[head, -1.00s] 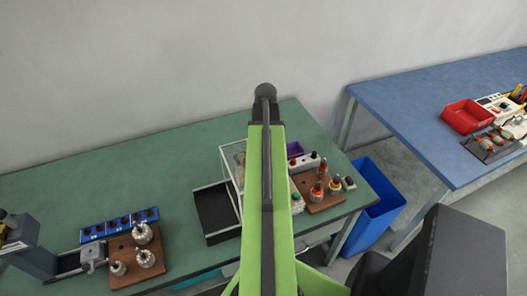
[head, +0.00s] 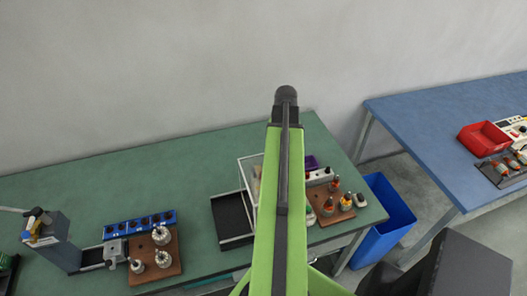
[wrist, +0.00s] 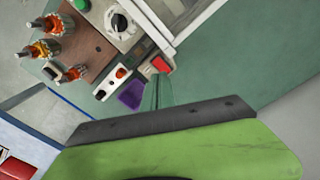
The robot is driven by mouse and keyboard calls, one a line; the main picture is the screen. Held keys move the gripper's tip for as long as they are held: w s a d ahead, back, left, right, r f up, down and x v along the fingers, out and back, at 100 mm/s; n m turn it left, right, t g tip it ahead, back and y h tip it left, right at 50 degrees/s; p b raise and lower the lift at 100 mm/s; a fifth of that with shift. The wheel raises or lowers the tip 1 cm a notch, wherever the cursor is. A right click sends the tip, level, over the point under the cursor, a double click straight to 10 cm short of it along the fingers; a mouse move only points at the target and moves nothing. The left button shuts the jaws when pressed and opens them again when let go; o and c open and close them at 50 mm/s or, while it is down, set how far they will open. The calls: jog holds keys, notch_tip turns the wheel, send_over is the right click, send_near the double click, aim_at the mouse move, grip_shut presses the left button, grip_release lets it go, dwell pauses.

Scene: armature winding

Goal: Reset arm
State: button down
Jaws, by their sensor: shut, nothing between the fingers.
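My green arm (head: 278,210) rises through the middle of the head view, with a dark bar along it and a dark rounded top end (head: 286,96). It stands in front of the green workbench and hides part of it. In the wrist view a green link of mine with a dark edge bar (wrist: 160,122) fills the bottom.
The green workbench (head: 110,185) bears a black tray (head: 233,215), a blue socket strip (head: 140,225), brown boards with armatures (head: 165,268) and a clear-walled box (head: 247,172). A blue bin (head: 388,220) stands between it and the blue table (head: 430,120).

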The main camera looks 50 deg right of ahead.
jog(key=w+a+f+n+b, duration=0.2)
jog(key=w+a+n, duration=0.3)
jog(key=w+a, duration=1.5)
jog(key=w+a+f+n+b, duration=0.1)
jog(key=a+n, duration=0.7)
jog(key=a, duration=2.2)
jog(key=shift+w+a+f+b, duration=0.3)
jog(key=shift+w+f+b, duration=0.05)
jog(key=shift+f+b, duration=0.05)
